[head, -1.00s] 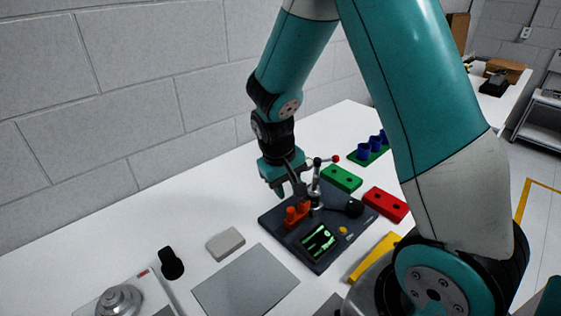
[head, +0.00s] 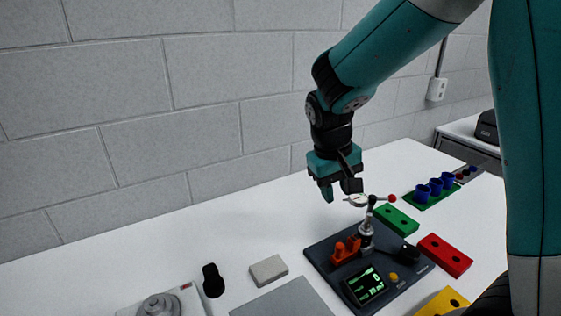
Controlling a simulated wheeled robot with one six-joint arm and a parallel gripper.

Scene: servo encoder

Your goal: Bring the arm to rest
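My arm reaches in from the upper right, with my gripper (head: 340,192) pointing down above the white table, behind the dark fixture. Its two dark fingers stand apart with nothing seen between them. The dark fixture (head: 322,256) carries an orange block (head: 345,250), a metal post with a red-tipped lever (head: 392,198), a small lit screen (head: 366,285), a yellow button (head: 393,277) and a black knob (head: 409,253). A pale round dial (head: 357,200) shows just below the fingers; whether they touch it I cannot tell.
A green block (head: 397,220), a red block (head: 445,255) and a yellow block (head: 443,303) lie right of the fixture. Blue cups (head: 435,186) stand behind. The back-left table is clear; a block wall rises behind.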

